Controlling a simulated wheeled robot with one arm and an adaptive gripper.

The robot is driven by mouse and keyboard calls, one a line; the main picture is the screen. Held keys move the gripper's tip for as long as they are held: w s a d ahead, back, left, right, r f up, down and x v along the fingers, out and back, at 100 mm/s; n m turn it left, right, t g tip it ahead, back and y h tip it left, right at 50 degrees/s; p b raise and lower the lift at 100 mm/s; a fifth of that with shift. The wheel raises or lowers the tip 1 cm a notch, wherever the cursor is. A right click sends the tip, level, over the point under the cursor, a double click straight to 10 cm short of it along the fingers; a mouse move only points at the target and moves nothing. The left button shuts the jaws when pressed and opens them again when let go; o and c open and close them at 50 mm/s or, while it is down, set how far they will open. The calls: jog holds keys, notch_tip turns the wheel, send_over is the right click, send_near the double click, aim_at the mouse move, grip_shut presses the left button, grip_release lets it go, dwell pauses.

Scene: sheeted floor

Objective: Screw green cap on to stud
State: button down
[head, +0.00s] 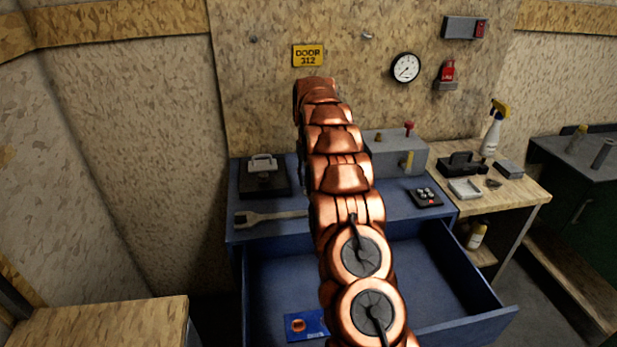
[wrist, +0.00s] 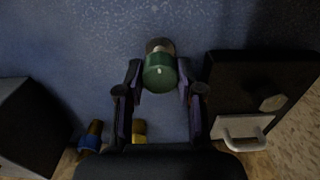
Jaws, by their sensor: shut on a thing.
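The green cap (wrist: 159,78) sits between the two fingers of my gripper (wrist: 160,80) in the wrist view, and the gripper is shut on it. Just beyond the cap a short pale stud with a dark round base (wrist: 159,46) shows on the blue surface. The cap overlaps the stud in this view. I cannot tell how far the cap sits on the stud or whether their threads meet. In the head view my copper arm hides the gripper, cap and stud.
A blue bench (head: 270,222) holds a wrench (head: 270,216), a black block with a pale handle (head: 264,178), a grey box (head: 395,155) and a small black button panel (head: 425,197). An open drawer (head: 480,322) juts out in front. A wooden side table (head: 515,190) stands right.

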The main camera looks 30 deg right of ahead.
jog(key=shift+f+b, duration=0.7)
jog(key=shift+f, duration=0.45)
dwell(1.2)
jog(key=c, duration=1.3)
grip_release()
jog(key=shift+c, duration=0.2)
grip_shut()
jog(key=m+b, duration=0.1)
jog(key=m, duration=0.3)
jog(key=shift+w, duration=0.1)
jog(key=m+b, duration=0.1)
jog(key=m, duration=0.3)
jog(key=m+b, duration=0.1)
jog(key=m, duration=0.2)
jog(key=m+b, duration=0.2)
jog(key=m, duration=0.2)
jog(key=shift+f, duration=0.1)
jog(key=m+b, duration=0.1)
jog(key=m, duration=0.3)
jog(key=shift+m, duration=0.3)
